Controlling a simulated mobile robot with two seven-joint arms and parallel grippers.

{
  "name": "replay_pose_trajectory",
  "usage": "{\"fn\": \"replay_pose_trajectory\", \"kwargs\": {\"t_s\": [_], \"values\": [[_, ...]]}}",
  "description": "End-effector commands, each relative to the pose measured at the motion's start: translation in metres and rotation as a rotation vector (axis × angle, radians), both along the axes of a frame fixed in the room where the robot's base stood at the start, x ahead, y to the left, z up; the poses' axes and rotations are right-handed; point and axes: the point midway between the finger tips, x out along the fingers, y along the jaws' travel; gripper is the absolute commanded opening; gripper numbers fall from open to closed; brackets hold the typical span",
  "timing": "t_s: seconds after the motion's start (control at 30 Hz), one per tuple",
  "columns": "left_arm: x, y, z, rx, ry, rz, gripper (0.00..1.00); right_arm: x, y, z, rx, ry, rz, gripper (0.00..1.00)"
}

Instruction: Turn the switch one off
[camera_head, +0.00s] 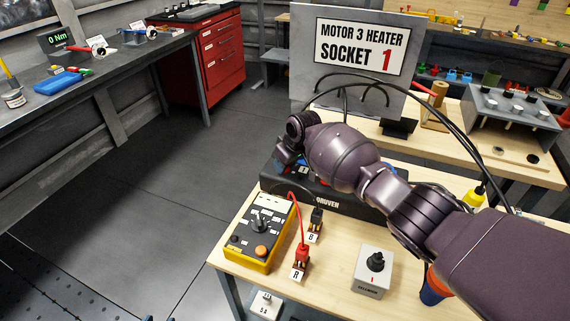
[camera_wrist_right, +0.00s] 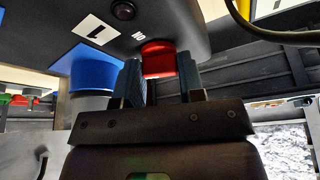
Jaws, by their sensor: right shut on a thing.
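My right arm reaches in from the right in the head view. Its gripper (camera_head: 284,158) is low over the left end of a black box (camera_head: 345,204), and the arm hides much of the box. In the right wrist view the two fingers (camera_wrist_right: 160,84) stand on either side of a red knob (camera_wrist_right: 158,60) on a dark panel and are shut on it. A white label with a 1 (camera_wrist_right: 94,33) is on the panel, left of the knob. A blue cylindrical part (camera_wrist_right: 94,70) is beside the left finger. My left gripper is not in view.
A yellow-edged meter (camera_head: 258,238) with a dial stands at the table's left edge. Red and black plugs stand beside it. A grey box with a black knob (camera_head: 370,272) is at the front. A sign (camera_head: 360,45) reading Motor 3 Heater Socket 1 stands behind.

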Motion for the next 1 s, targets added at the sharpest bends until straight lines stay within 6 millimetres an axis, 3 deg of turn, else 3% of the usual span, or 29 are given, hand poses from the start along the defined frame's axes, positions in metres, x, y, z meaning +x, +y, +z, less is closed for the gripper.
{"fn": "replay_pose_trajectory", "kwargs": {"t_s": [0.5, 1.0], "values": [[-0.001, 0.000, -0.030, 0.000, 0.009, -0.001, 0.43, 0.001, -0.001, -0.004, -0.001, 0.005, 0.340, 0.12], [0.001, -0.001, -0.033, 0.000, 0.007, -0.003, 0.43, 0.001, -0.001, -0.001, -0.001, 0.002, 0.405, 0.12]]}}
